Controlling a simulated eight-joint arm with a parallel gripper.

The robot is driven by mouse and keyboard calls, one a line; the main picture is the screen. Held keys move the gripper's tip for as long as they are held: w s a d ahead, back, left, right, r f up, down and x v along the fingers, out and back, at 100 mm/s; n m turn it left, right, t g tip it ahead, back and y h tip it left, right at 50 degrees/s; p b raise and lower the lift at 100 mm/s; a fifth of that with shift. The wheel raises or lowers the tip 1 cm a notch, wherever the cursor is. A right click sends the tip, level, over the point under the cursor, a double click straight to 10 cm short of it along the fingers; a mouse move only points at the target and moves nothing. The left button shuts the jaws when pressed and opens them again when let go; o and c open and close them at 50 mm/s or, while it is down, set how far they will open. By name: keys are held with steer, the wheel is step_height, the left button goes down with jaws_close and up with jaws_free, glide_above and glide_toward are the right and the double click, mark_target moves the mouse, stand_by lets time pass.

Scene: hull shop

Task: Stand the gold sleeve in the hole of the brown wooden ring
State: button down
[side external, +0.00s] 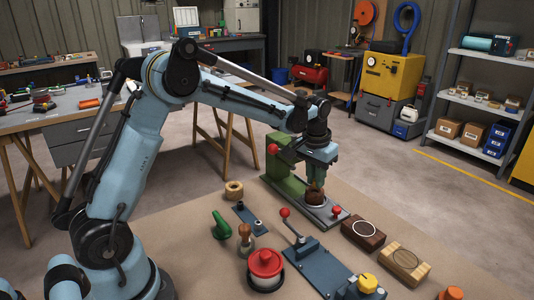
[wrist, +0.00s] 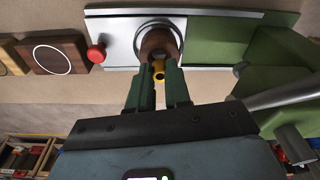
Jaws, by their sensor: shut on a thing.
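My gripper (wrist: 156,82) points down over the steel plate of a green machine. It is shut on a brown rounded piece (wrist: 157,42), which stands over a round seat in that plate; in the side view the piece (side external: 315,196) shows just under the fingers. A small yellow ring-shaped part (wrist: 158,70) shows between the fingers; I cannot tell whether it is the gold sleeve or part of the held piece. A wooden ring (side external: 234,190) with a hole lies on the bench, left of my gripper in the side view. No other gold sleeve can be made out.
The green machine (side external: 285,172) has red knobs. A dark wooden block (side external: 363,235) and a light block (side external: 405,264) lie to the right. A red-topped pot (side external: 265,268), a wooden-handled tool (side external: 245,237), a green piece (side external: 220,226) and a blue-grey lever fixture (side external: 318,268) stand nearer.

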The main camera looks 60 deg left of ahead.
steer(key=shift+f, duration=0.75)
steer(key=c, duration=1.4)
jaws_free()
steer(key=shift+o, duration=0.2)
step_height(320, 180, up, 11)
steer(key=s, duration=0.1)
steer(key=shift+s+d, duration=0.15)
